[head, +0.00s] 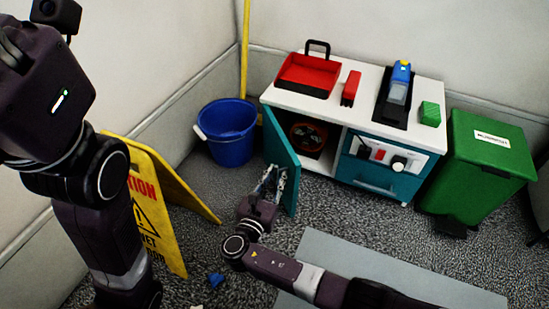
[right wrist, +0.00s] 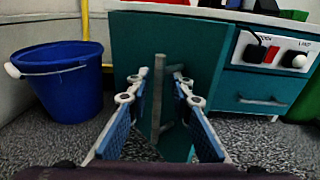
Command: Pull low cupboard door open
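The low cupboard door (head: 284,165) is teal and stands swung out from the left side of the white-topped cabinet, so the compartment behind it shows. In the right wrist view the door (right wrist: 205,60) fills the middle, with a grey vertical bar handle (right wrist: 157,95) on it. My right gripper (head: 272,178) is at the door's outer face, near its free edge. In the right wrist view its fingers (right wrist: 159,76) are spread on either side of the handle, with gaps visible. My left arm shows at the left of the head view, but its gripper does not.
A blue bucket (head: 228,133) stands left of the door, and a yellow wet-floor sign (head: 150,205) nearer my left arm. A dark round object (head: 308,137) is inside the cupboard. A teal drawer (head: 376,181) and green bin (head: 482,165) are to the right. A grey mat (head: 330,256) lies in front.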

